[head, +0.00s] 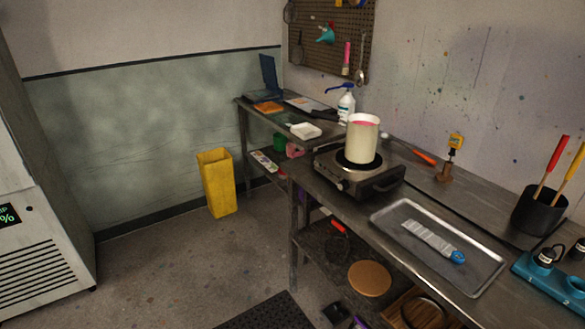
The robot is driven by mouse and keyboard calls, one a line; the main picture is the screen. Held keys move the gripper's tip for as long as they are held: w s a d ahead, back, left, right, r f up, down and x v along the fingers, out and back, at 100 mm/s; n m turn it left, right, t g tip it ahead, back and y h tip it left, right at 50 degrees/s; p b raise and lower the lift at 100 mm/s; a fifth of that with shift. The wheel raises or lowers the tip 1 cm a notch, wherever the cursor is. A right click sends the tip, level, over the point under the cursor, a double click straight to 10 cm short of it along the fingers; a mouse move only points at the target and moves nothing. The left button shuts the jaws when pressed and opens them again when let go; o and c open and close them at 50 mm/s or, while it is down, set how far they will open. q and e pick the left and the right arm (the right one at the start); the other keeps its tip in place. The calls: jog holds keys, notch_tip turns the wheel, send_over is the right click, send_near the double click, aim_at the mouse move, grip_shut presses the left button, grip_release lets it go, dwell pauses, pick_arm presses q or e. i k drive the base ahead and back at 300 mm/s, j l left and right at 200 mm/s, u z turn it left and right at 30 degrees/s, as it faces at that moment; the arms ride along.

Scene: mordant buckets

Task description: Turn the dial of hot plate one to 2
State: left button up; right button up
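A hot plate (378,186) with a dark metal body stands on the steel bench, about the middle of the head view. A small light knob, seemingly its dial (341,186), shows on its front left side; its setting is too small to read. A tall cream-white pot (361,142) with pink contents stands on the burner. I see only this one hot plate, and no number on it is legible. Neither of my grippers is in view.
A metal tray (397,208) with a labelled strip lies right of the hot plate. A pump bottle (346,104) stands behind it. A black pot (540,212) with two coloured handles is far right. A yellow bin (216,183) stands on the floor, which is largely clear before the bench.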

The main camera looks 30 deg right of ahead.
aim_at(342, 185)
jog(key=i+z, duration=0.25)
jog(key=i, duration=0.2)
jog(key=i+j+z, duration=0.25)
jog(key=i, duration=0.15)
jog(key=i+j+z, duration=0.25)
jog(key=i, duration=0.15)
